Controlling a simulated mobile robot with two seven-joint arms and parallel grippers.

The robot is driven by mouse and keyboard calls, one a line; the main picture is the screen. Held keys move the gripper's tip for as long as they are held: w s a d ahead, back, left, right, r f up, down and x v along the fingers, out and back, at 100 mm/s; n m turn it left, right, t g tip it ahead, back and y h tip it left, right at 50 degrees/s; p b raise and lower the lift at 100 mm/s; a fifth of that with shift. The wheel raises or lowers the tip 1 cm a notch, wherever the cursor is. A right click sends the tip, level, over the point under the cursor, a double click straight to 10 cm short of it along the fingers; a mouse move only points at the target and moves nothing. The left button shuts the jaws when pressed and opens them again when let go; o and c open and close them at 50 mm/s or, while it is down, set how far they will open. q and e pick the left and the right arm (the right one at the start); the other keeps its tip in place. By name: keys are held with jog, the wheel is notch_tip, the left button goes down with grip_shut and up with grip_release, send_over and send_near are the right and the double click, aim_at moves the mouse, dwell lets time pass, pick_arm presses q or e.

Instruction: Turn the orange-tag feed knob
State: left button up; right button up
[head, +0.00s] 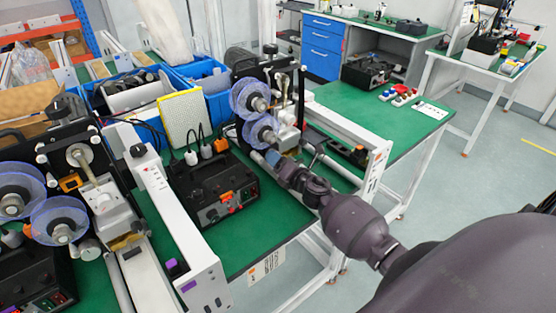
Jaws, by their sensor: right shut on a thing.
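My right gripper (279,162) reaches in from the right, low in front of the farther coder machine (284,108), below its two clear blue reels (250,97). It is shut on the feed knob there; the fingers and wrist hide most of the knob, so its turn angle cannot be read. Small orange marks show on the white end plate (376,170) of this machine's rail. A purple-tagged knob (172,265) sits on the nearer machine's white rail. My left gripper is not in view.
A black control box (213,190) with orange switches stands left of my gripper on the green bench. The nearer coder machine (88,190) fills the left. Blue bins (135,95) and a yellow-edged filter (181,118) stand behind.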

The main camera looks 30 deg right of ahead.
jog(key=shift+m+p, duration=1)
jog(key=shift+m, duration=3.3)
jog(key=o, duration=0.9)
jog(key=s, duration=1)
jog(key=shift+s+d, duration=0.4)
